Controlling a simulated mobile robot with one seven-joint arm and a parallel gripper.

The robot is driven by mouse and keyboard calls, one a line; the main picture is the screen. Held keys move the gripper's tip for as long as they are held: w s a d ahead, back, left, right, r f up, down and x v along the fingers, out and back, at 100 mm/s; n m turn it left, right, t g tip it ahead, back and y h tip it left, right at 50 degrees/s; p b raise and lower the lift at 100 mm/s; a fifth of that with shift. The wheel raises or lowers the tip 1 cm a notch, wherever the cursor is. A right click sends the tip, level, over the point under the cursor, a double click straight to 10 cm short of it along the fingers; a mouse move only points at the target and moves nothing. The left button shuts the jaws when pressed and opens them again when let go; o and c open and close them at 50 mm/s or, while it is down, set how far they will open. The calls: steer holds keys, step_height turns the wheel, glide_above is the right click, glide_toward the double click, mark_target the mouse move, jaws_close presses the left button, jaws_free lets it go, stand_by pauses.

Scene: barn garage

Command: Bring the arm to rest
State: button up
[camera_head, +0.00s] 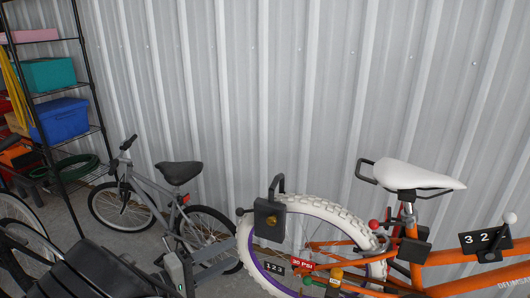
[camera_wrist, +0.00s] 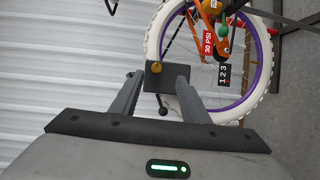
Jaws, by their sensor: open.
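My gripper (camera_head: 228,254) is at the lower middle of the head view, left of the orange bike's white-tyred wheel (camera_head: 244,255). In the wrist view my gripper (camera_wrist: 160,74) has its two fingers apart. A black box with a brass disc (camera_head: 269,220) shows in front of the wheel, and also in the wrist view (camera_wrist: 154,80), in line with the gap between the fingertips. The fingers do not appear shut on it. How far it is from the fingertips I cannot tell.
An orange bike (camera_head: 440,258) with a white saddle (camera_head: 418,174) fills the right. A grey bike (camera_head: 150,190) stands behind my gripper by the corrugated wall (camera_head: 300,90). A shelf rack (camera_head: 75,95) with boxes stands left. Tags reading "30 PSI" (camera_head: 302,264) and "123" (camera_head: 274,268) are near the wheel.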

steer(key=s+d+r+m+g+y, duration=0.2)
steer(key=d+r+g, duration=0.25)
steer(key=d, duration=0.45)
steer(key=s+d+r+m+g+y, duration=0.25)
steer(key=d+r+g, duration=0.2)
steer(key=d, duration=0.55)
steer(key=s+d+r+m+t+y, duration=0.1)
steer(key=s+d+r+m+y, duration=0.1)
steer(key=s+d+r+y, duration=0.4)
steer(key=s+d+r+m+t+y, duration=0.2)
steer(key=s+d+r, duration=0.1)
steer(key=s, duration=0.5)
step_height(320, 180, up, 20)
steer(key=p, duration=1.9)
steer(key=shift+a+f, duration=0.15)
steer(key=shift+a, duration=0.1)
steer(key=shift+c, duration=0.4)
